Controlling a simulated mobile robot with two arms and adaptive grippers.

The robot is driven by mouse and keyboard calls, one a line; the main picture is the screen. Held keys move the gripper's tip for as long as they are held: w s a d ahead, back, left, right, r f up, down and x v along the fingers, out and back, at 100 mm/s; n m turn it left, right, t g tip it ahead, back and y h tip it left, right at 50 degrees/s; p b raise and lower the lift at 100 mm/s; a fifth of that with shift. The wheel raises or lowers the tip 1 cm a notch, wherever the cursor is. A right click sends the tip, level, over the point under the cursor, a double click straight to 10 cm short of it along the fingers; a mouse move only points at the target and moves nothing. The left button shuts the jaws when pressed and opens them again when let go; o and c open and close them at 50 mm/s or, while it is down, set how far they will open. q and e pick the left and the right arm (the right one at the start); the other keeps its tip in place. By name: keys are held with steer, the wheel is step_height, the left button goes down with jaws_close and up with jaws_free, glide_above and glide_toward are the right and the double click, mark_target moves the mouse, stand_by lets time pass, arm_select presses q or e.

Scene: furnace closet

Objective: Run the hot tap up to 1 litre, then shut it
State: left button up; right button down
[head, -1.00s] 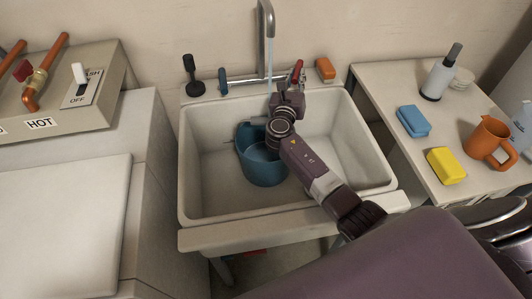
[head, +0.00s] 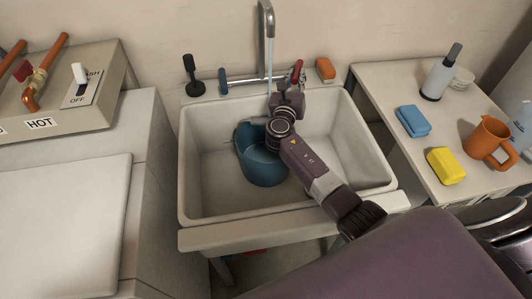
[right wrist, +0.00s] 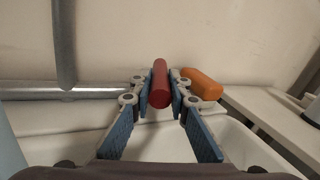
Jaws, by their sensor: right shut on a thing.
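The tap's steel spout (head: 267,18) hangs over the white sink (head: 345,150). A thin stream of water (head: 269,62) falls from it toward the blue jug (head: 262,165). The jug stands in the sink, and its top is partly hidden behind my right arm, so I cannot read its level. The red tap lever (right wrist: 160,82) sits at the right end of the tap bar; the blue lever (head: 223,81) is at the left end. My right gripper (head: 296,84) is shut on the red lever, with a finger pad on each side. My left gripper is not in view.
An orange sponge (head: 325,69) and a black plunger-like thing (head: 192,75) are on the sink's back ledge. A side table at right holds a blue sponge (head: 413,121), yellow sponge (head: 446,166), orange jug (head: 488,142) and bottle (head: 440,73). The switch box (head: 60,95) stands left.

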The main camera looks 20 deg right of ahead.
steer(key=shift+s+d+r+n+t+y+p, duration=0.3)
steer(key=shift+d+n+t+y+p, duration=0.15)
steer(key=shift+p, duration=0.35)
steer(key=shift+s+d+f+n+t+y, duration=0.2)
steer(key=shift+n+t+y, duration=0.25)
steer(key=shift+n+y, duration=0.4)
steer(key=shift+w+f+y, duration=0.1)
steer(key=shift+y, duration=0.2)
